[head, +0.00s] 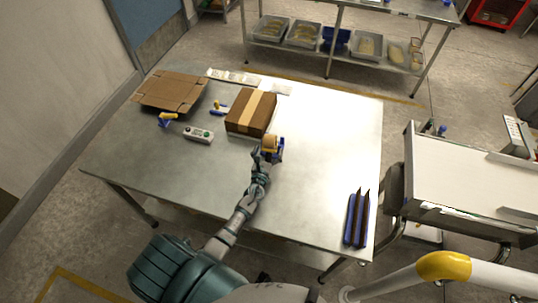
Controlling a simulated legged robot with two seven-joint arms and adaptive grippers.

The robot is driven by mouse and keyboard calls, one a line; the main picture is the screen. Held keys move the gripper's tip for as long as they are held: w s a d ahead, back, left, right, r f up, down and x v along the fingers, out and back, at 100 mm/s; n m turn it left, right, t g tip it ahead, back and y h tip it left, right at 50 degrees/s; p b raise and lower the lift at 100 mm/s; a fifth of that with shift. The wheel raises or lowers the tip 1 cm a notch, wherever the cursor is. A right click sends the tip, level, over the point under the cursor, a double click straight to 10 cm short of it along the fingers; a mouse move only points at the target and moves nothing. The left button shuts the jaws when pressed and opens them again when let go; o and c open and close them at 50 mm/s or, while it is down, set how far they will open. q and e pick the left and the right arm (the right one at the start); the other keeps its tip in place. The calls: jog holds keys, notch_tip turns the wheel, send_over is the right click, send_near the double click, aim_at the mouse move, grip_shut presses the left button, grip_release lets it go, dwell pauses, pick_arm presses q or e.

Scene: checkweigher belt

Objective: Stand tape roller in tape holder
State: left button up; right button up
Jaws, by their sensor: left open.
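A tape roller (272,147), blue and yellow with a tan roll, is on the metal table just in front of the taped carton. My left gripper (263,162) is open at its near side; its fingers overlap the roller's near edge in the picture, and I cannot tell whether they touch. A blue rack with dark upright parts (356,218) stands at the table's front right; it may be the tape holder, but I cannot tell for sure. My right gripper is not in view.
A brown carton (247,114) with tan tape stands behind the roller. Flat cardboard (172,91), a blue-yellow tool (166,118) and a white button box (198,134) lie left. The table (335,150) is clear right of the roller. A conveyor (465,185) stands at right.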

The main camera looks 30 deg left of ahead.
aim_at(270, 143)
pick_arm(q)
jog(key=c, duration=1.5)
jog(key=shift+r+p, duration=0.35)
jog(key=shift+r, duration=0.2)
jog(key=r+p, duration=0.2)
jog(key=shift+s+d+r, duration=0.2)
jog(key=shift+s+r, duration=0.1)
jog(key=shift+r, duration=0.1)
jog(key=s+d+r, duration=0.1)
jog(key=s+d, duration=0.8)
jog(key=s, duration=0.3)
jog(key=w+d+r+m+h+b, duration=0.1)
jog(key=d+r+h, duration=0.4)
jog(key=r, duration=0.5)
jog(key=shift+w+d+r+m+t, duration=0.3)
jog(key=shift+w+d+r+m, duration=0.2)
jog(key=shift+m, duration=0.6)
